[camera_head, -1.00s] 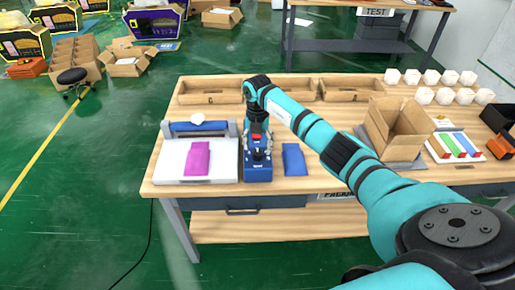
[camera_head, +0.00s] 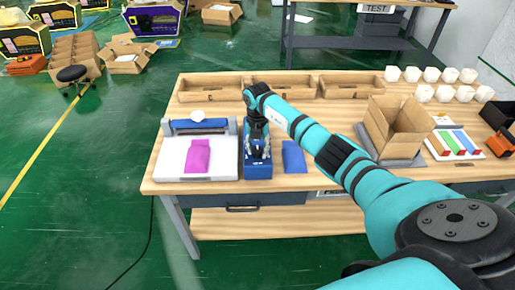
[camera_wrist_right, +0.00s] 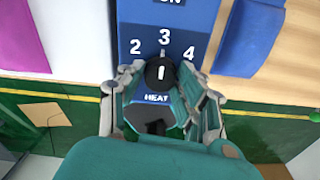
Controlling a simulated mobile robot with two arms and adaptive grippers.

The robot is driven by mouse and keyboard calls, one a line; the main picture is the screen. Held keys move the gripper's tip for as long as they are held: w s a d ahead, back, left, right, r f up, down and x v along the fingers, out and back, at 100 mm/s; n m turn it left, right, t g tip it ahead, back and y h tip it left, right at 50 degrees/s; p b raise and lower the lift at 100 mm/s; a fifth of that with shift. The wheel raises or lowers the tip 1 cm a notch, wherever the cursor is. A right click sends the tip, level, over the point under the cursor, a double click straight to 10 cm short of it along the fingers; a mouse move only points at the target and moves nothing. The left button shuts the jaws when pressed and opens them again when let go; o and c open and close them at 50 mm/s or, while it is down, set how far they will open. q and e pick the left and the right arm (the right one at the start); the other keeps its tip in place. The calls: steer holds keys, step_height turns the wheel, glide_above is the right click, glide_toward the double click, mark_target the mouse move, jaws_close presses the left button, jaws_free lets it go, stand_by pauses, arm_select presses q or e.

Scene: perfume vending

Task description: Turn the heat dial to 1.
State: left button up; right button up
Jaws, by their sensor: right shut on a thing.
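The blue heat sealer control box (camera_head: 258,171) stands at the front of the wooden table. In the right wrist view its blue face (camera_wrist_right: 150,30) shows the numbers 2, 3 and 4 and the word HEAT. The black heat dial (camera_wrist_right: 160,72) sits below the 3, and its white mark points up toward the 3. No 1 shows on the scale. My right gripper (camera_wrist_right: 163,100) has a finger on each side of the dial and is shut on it. In the head view my right gripper (camera_head: 258,150) hides the dial. My left gripper is not in view.
A white sealing machine (camera_head: 170,172) with a magenta pouch (camera_head: 198,157) stands left of the box. A blue pouch (camera_head: 293,157) lies to the right. An open cardboard box (camera_head: 395,130) stands further right. Wooden trays (camera_head: 210,90) line the back.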

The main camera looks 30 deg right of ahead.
steer(key=n+b, duration=0.3)
steer(key=n, duration=0.1)
steer(key=shift+d+f, duration=0.1)
steer(key=shift+f, duration=0.05)
steer(key=n+b, duration=0.4)
steer(key=n, duration=0.1)
steer(key=shift+n, duration=0.3)
steer(key=n+b, duration=0.2)
steer(key=n, duration=0.3)
steer(key=shift+b, duration=0.35)
steer(key=n+b, duration=0.1)
steer(key=n, duration=0.4)
steer(key=shift+r+b, duration=0.2)
steer(key=shift+b, duration=0.15)
steer(key=shift+n, duration=0.3)
steer(key=o, duration=1.1)
steer(key=shift+o, duration=0.2)
